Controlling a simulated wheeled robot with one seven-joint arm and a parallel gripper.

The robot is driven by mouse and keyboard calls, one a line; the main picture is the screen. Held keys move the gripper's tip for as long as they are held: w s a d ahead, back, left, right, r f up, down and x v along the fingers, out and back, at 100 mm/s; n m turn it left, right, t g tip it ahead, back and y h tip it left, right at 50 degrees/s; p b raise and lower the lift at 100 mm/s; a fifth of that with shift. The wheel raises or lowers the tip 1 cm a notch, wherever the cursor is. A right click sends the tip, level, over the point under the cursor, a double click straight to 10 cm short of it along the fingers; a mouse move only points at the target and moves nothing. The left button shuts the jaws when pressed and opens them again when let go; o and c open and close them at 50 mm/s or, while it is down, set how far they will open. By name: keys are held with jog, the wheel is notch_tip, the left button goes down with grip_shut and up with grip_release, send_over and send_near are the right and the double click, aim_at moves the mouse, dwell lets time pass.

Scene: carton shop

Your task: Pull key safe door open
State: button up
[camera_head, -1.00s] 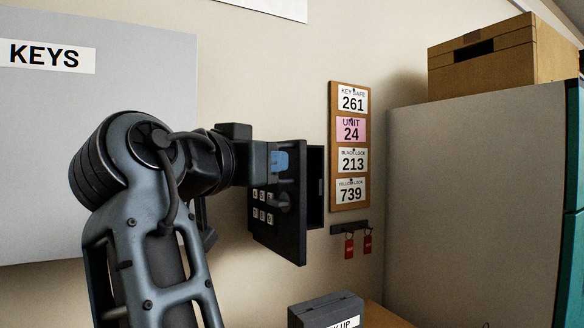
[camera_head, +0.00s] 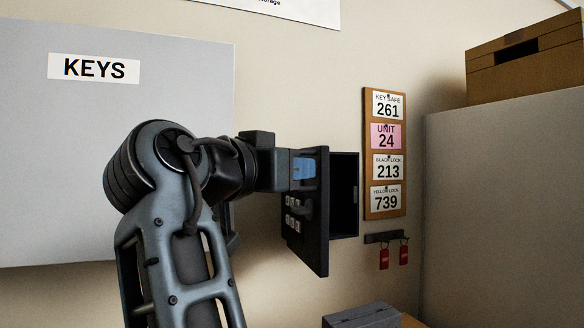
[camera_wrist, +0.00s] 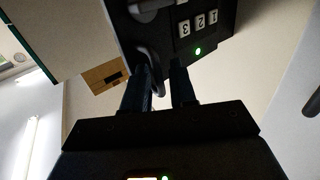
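The key safe door (camera_head: 316,236) is a dark plate with pale number keys and a grey lever, standing swung out from the wall. The dark open safe box (camera_head: 345,198) shows to its right. My gripper (camera_head: 303,168) reaches in from the left, its blue fingertip part in front of the door's upper face. In the wrist view, the door (camera_wrist: 222,18) shows keys and a lit green light. My two fingers (camera_wrist: 160,75) stand apart, with a visible gap. A grey curved handle (camera_wrist: 157,82) lies beside the left finger; whether they touch is unclear.
A board of number cards (camera_head: 384,152) hangs right of the safe, with red key tags (camera_head: 384,258) on hooks below. A grey KEYS cabinet (camera_head: 90,160) is on the left. A grey box (camera_head: 362,316) sits below. A large grey cabinet (camera_head: 505,210) stands at right with a carton (camera_head: 525,62) on top.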

jog(key=shift+o, duration=0.6)
jog(key=shift+s, duration=0.1)
jog(key=shift+a, duration=0.1)
jog(key=b+v, duration=0.1)
jog(key=v, duration=0.6)
jog(key=shift+s+a, duration=0.2)
jog(key=shift+s, duration=0.1)
